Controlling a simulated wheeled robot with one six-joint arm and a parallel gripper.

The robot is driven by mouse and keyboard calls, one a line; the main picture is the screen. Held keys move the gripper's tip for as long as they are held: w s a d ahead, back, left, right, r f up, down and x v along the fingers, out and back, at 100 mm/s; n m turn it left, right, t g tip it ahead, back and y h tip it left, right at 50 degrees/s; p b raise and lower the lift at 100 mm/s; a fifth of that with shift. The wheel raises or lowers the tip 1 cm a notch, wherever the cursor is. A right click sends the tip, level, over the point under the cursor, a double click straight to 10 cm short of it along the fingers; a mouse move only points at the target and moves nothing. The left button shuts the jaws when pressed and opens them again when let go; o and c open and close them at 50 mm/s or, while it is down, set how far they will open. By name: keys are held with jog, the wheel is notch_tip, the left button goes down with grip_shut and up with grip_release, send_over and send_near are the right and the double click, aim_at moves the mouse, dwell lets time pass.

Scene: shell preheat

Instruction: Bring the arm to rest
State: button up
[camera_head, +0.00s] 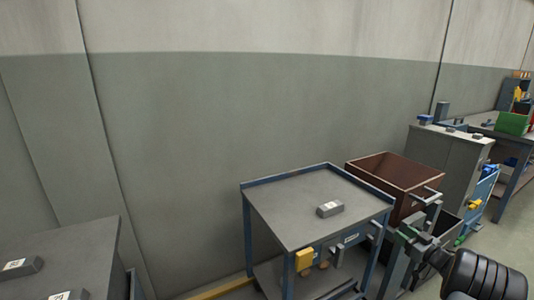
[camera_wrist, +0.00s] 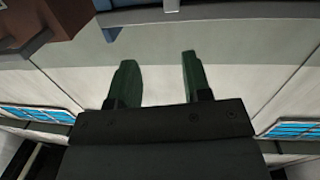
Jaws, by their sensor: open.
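My gripper (camera_wrist: 157,62) shows in the wrist view as two dark green fingers set well apart. It is open, and nothing is between the fingers. Behind them are a pale wall band and a grey strip, with no object touching the fingers. In the head view dark arm parts show at the lower right, in front of the brown crate's right side; the fingers are hard to make out there.
A blue-framed cart (camera_head: 285,212) holds a grey labelled block (camera_head: 330,209). A brown crate (camera_head: 372,174) stands behind it, beside a grey cabinet (camera_head: 440,155). A bench with a green bin (camera_head: 512,123) is far right. A grey cabinet (camera_head: 75,247) with labelled blocks is lower left.

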jog(key=a+r+m+g+h+p, duration=0.1)
jog(key=a+r+h+p, duration=0.25)
jog(key=r, duration=0.45)
jog(key=w+a+r+m+g+h+p, duration=0.1)
jog(key=a+r+m+h+p, duration=0.15)
jog(key=a+r, duration=0.4)
jog(key=a+r+m+g+h+p, duration=0.1)
jog(key=a+r+h+p, duration=0.2)
jog(key=r, duration=0.6)
jog(key=s+a+r+g+y+p, duration=0.2)
jog(key=s+a+g+p, duration=0.3)
jog(key=s+a, duration=0.6)
jog(key=s+a+r+g+y+p, duration=0.2)
jog(key=s+a+r+g+p, duration=0.2)
jog(key=s+a+p, duration=0.3)
jog(key=s+a+g, duration=0.1)
jog(key=s+a, duration=0.3)
jog(key=s, duration=0.6)
jog(key=shift+p, duration=0.35)
jog(key=shift+n, duration=0.25)
